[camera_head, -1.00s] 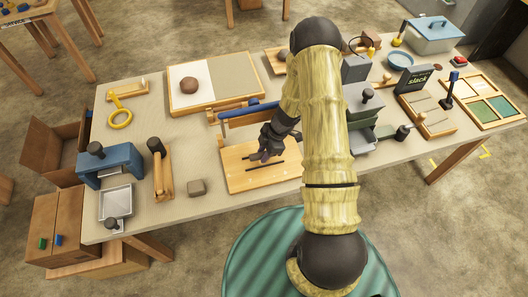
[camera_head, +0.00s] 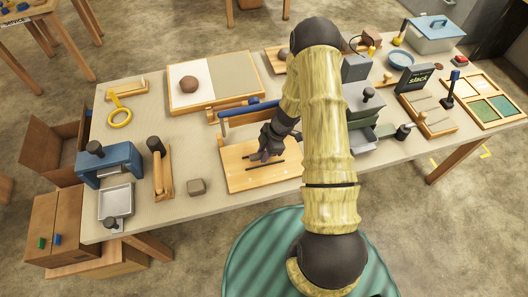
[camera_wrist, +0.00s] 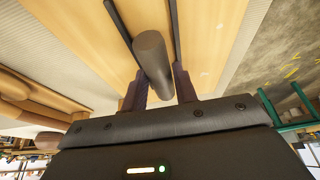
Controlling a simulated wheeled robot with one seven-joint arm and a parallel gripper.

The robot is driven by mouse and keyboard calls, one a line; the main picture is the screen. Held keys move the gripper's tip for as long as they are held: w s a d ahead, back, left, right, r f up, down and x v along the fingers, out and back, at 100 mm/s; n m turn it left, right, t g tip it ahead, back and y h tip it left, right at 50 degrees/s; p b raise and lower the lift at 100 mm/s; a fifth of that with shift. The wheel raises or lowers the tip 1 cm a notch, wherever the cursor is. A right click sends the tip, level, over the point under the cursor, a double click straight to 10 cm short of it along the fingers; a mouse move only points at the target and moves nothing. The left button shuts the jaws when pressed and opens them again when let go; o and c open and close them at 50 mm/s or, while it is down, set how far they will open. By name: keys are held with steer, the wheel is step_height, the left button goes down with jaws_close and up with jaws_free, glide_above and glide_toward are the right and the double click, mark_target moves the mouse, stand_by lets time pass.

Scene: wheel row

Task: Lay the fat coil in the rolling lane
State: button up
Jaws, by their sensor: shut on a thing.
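The fat coil (camera_wrist: 152,62) is a thick grey cylinder. In the wrist view it lies between the two dark fingers of my gripper (camera_wrist: 161,88), which is shut on it. The rolling lane is a pale wooden board with two dark rails (camera_head: 262,165), at the front middle of the table. My gripper (camera_head: 265,154) points down over this board. In the wrist view the coil shows between the rails and runs roughly along them. I cannot tell whether it touches the board. In the head view my fingers mostly hide the coil.
Bare tabletop shows left of the board.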

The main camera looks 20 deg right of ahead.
steer(key=shift+f, duration=0.45)
stand_by(0.6)
steer(key=o, duration=1.1)
steer(key=shift+o, duration=0.2)
steer(key=shift+w+r+p, duration=0.1)
steer(key=shift+r+p, duration=2.8)
steer(key=shift+r, duration=0.15)
steer(key=shift+s, duration=0.2)
steer(key=shift+f, duration=0.1)
